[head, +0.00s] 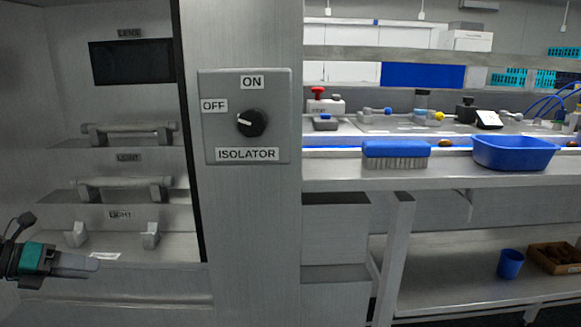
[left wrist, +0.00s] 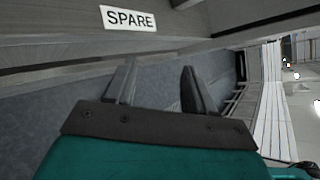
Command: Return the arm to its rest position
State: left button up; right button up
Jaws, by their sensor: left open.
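My left gripper (head: 78,264) comes in from the left edge in the head view, low in front of the grey cabinet's lowest shelf. In the left wrist view its two fingers (left wrist: 160,88) stand apart with nothing between them. An isolator switch panel (head: 247,117) with a black rotary knob (head: 252,123) is on the metal column to the right of the gripper, well apart from it. The knob's white mark points left, toward the OFF label. My right gripper is not in view.
The open cabinet has shelves with bar handles (head: 128,134) and two brackets (head: 150,236) near my left gripper. A SPARE label (left wrist: 128,18) shows close by in the left wrist view. On the right, a steel bench holds a blue brush (head: 396,149) and a blue basin (head: 514,153).

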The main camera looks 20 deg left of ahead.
pick_arm(q)
jog(key=s+d+f+n+t+y, duration=0.2)
jog(key=s+d+f+n, duration=0.2)
jog(key=d+f+n, duration=0.5)
jog(key=s+d+f+n+t+y, duration=0.2)
jog(key=s+d+f+n, duration=0.4)
jog(key=f+n, duration=0.5)
jog(key=s+d+f+n+g+y, duration=0.1)
jog(key=d+f+n+g, duration=0.1)
jog(key=d+n, duration=1)
jog(key=d, duration=1)
jog(key=shift+s+d+f, duration=0.15)
jog(key=shift+s+f, duration=0.05)
jog(key=shift+f, duration=0.15)
jog(key=shift+c, duration=1.1)
jog(key=shift+s, duration=0.15)
